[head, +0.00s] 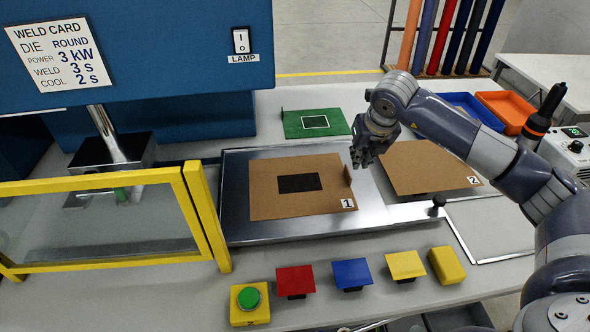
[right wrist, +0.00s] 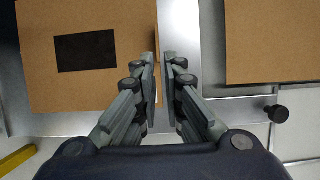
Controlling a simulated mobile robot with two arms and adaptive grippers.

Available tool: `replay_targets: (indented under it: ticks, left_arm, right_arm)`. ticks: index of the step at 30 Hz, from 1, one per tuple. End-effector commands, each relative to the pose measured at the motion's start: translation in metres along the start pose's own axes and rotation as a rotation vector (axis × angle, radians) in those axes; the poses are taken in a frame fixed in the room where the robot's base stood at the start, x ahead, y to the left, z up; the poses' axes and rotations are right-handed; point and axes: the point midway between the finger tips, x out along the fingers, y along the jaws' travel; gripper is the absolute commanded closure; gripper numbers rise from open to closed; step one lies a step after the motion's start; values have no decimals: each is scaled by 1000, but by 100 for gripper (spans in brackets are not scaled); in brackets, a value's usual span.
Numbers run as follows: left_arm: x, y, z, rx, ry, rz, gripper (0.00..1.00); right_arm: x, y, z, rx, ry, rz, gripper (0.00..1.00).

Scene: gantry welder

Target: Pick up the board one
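Board one (head: 275,206) is a flat brown board with a black rectangle in its middle and a "1" label at its near right corner. It lies on a metal tray (head: 235,190). A small upright brown tab (head: 348,176) stands at its right edge. My right gripper (head: 361,162) is above that edge, close to the tab. In the right wrist view my gripper (right wrist: 159,58) has its fingers parallel with a narrow gap, over the right edge of board one (right wrist: 105,90). I see nothing held between them. My left gripper is not in view.
Board two (head: 420,168) lies to the right, with a black knob (head: 439,203) near it. A green board (head: 300,126) lies behind. A yellow-framed guard (head: 195,205) stands at left beside the blue welder (head: 150,60). Coloured blocks and a green button (head: 249,299) line the front.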

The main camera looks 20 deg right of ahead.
Motion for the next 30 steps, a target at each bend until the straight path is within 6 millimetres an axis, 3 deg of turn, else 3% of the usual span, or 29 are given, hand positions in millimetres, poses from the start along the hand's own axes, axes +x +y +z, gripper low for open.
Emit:
replay_targets:
  ticks: [6, 12, 17, 23, 30]
  left_arm:
    - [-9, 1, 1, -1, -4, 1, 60]
    - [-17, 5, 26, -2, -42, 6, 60]
    - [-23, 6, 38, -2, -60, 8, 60]
    - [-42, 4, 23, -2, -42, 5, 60]
    - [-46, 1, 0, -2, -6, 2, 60]
  right_arm:
    - [22, 1, 0, 1, 6, 1, 91]
    - [50, 1, 0, 1, 4, 2, 91]
    - [59, 1, 1, 0, 3, 1, 91]
    - [83, 3, 4, 0, 5, 2, 91]
    - [107, 2, 3, 0, 2, 1, 91]
